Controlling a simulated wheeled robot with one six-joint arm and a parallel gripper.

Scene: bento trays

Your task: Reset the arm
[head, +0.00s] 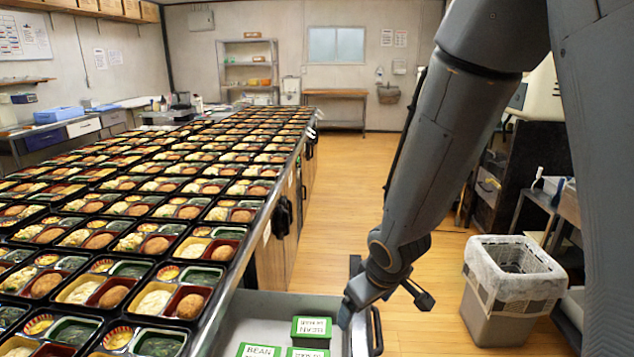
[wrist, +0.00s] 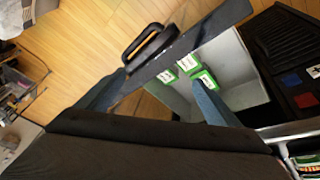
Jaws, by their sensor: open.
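My arm comes down from the upper right in the head view. My gripper (head: 347,312) hangs low at the right side of a grey bin, close to its rim. In the wrist view my gripper (wrist: 155,95) shows two blue-grey fingers spread wide apart, with nothing between them that I can see held. Green boxes with white labels, such as one green box (head: 311,329), sit in the grey bin (head: 262,306). They also show in the wrist view as green boxes (wrist: 189,64) beyond the right finger.
A long counter (head: 252,235) at the left is covered with rows of filled bento trays (head: 108,293). A lined waste bin (head: 503,306) stands on the floor at the right. A dark handle (head: 377,330) is beside my gripper. The wooden floor (head: 345,210) between is clear.

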